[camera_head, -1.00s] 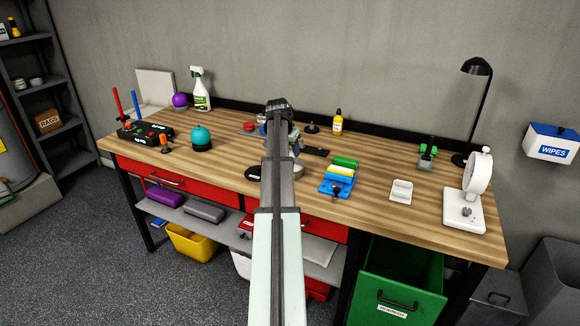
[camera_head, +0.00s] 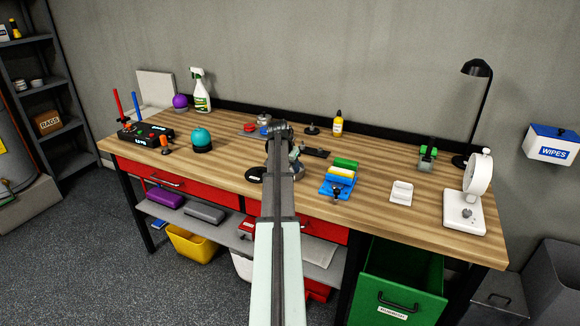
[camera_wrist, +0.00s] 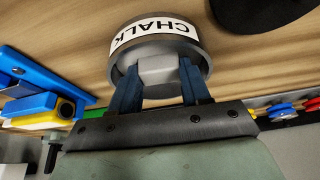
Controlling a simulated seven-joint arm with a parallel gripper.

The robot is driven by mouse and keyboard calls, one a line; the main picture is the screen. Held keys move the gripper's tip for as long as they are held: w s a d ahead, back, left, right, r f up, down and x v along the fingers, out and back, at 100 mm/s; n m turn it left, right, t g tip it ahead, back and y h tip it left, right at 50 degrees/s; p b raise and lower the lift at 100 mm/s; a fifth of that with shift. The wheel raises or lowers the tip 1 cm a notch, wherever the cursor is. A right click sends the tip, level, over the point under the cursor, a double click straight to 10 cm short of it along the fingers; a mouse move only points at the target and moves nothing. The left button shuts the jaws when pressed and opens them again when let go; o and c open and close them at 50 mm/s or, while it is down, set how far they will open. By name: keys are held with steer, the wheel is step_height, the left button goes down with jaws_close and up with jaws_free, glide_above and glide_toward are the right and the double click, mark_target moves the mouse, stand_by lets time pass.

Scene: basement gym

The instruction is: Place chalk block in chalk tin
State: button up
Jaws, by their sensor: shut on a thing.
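In the wrist view the round grey chalk tin (camera_wrist: 203,52), with a white "CHALK" label, sits open on the wooden bench. My gripper (camera_wrist: 158,66) is shut on the pale grey-white chalk block (camera_wrist: 157,74), with one dark blue finger on each side of it. Block and fingertips overlap the tin's opening; how deep the block is and whether it touches the bottom cannot be told. In the head view my arm hides the block and most of the area around the tin.
A black disc (camera_head: 257,174) lies close beside the tin. A blue rack (camera_head: 336,186) with yellow and green blocks stands right of my arm. A white tray (camera_head: 401,192) and white dial device (camera_head: 466,205) are further right. The front bench surface is mostly clear.

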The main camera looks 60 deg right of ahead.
steer(key=o, duration=1)
steer(key=shift+r, duration=0.15)
steer(key=v, duration=1.2)
steer(key=shift+w, duration=0.1)
